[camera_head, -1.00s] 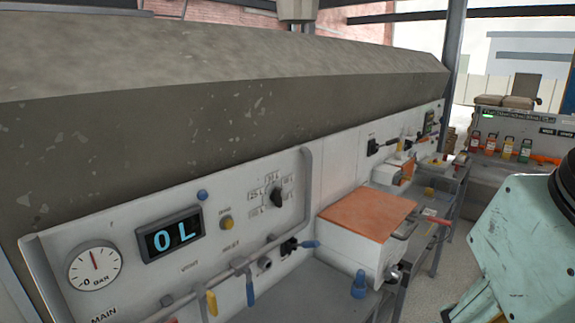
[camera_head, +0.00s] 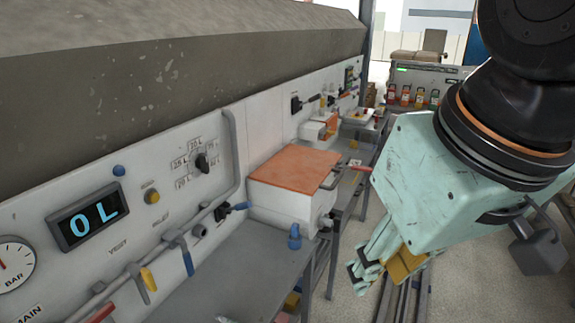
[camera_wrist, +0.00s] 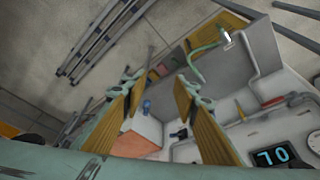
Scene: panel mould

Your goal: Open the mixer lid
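The mixer is a white box (camera_head: 290,208) with a flat orange lid (camera_head: 296,169) lying closed on top, in the middle of the head view. The orange lid (camera_wrist: 133,146) shows partly behind the left finger there.
A control panel with a display (camera_head: 88,214) reading 0 L, a dial (camera_head: 202,162) and several valve handles runs along the left. A blue knob (camera_head: 294,238) stands before the mixer. Bottles (camera_head: 405,95) stand on a far counter.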

